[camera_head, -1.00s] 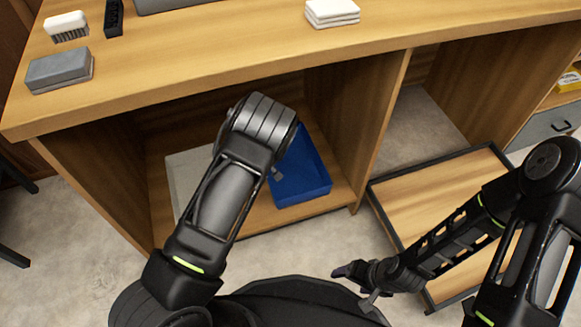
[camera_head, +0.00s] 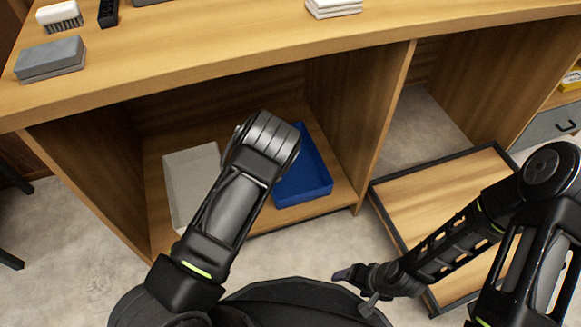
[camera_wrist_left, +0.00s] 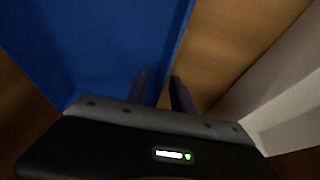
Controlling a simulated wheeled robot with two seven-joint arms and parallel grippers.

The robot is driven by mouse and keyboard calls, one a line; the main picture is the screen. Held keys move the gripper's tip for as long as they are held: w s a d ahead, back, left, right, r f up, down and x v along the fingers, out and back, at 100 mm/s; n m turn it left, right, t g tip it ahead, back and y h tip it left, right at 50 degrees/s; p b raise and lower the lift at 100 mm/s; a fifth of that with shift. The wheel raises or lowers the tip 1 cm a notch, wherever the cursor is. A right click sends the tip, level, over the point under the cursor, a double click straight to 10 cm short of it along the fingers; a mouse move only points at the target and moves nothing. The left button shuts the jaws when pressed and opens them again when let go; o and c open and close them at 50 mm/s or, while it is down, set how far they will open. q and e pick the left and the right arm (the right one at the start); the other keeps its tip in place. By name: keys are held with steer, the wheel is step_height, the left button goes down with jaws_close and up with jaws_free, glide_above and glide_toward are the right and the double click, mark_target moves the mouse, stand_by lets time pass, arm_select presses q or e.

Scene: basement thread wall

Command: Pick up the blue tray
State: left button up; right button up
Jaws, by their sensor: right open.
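The blue tray (camera_head: 303,178) lies on the floor of the open cabinet under the bench, partly hidden behind my left arm. It fills the upper left of the left wrist view (camera_wrist_left: 90,45). My left gripper (camera_wrist_left: 160,82) shows there with its two fingers apart, one on each side of the tray's side edge in the picture; I cannot tell whether they touch it. In the head view my left gripper is hidden behind its own wrist. My right gripper (camera_head: 345,275) is open and empty, low in front of the cabinet, well away from the tray.
A light grey tray (camera_head: 182,178) lies left of the blue one. The bench top (camera_head: 200,62) overhangs the cabinet, and a wooden divider (camera_head: 385,125) stands right of the blue tray. A wooden platform with a dark rim (camera_head: 425,207) stands at the right.

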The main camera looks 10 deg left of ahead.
arm_select(q)
steer(key=shift+c, duration=0.2)
jaws_close()
stand_by(0.3)
stand_by(1.1)
